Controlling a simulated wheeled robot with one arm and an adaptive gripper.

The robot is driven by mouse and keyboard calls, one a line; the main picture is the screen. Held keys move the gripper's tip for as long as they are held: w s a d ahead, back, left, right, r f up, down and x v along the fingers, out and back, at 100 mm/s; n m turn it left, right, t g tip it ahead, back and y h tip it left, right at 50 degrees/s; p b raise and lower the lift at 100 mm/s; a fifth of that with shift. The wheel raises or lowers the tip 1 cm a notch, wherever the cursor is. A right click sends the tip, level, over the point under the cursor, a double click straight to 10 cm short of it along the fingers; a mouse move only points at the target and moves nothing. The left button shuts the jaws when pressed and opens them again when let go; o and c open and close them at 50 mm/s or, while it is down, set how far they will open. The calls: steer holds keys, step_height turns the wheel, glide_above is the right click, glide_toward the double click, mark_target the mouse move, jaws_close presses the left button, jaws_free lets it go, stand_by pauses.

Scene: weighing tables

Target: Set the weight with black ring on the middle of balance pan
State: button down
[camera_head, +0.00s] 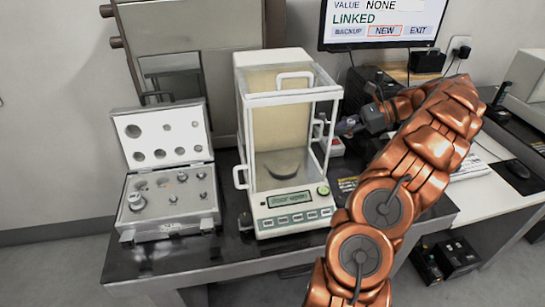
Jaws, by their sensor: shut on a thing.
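The balance (290,222) stands mid-table with a glass draft shield. Its round dark pan (283,163) looks empty. The open weight case (175,228) is to its left and holds several metal weights. The biggest weight (136,201) is at the case's left side. The weights are too small to tell which has a black ring. My gripper (338,128) is at the right side of the balance, outside the shield. It appears shut on the white right door handle (318,130), though the contact is small and partly hidden. The handle sits toward the back of that side.
The left door handle (240,178) sticks out toward the case. A monitor (382,22) is behind at the right. A keyboard (472,170) and mouse (517,168) lie on the right table. My arm covers the table right of the balance.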

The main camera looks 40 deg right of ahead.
steer(key=w+a, duration=0.2)
steer(key=a, duration=0.4)
steer(key=w+a, duration=0.3)
steer(key=a, duration=0.3)
steer(key=w+a, duration=0.2)
steer(key=a, duration=0.4)
steer(key=shift+w, duration=0.2)
steer(key=shift+d+f, duration=0.2)
steer(key=shift+f, duration=1)
steer(key=shift+f+p, duration=0.55)
steer(key=shift+f, duration=1.35)
steer(key=shift+a+f, duration=0.2)
steer(key=shift+f, duration=0.25)
steer(key=shift+f, duration=0.15)
steer(key=c, duration=0.9)
jaws_free()
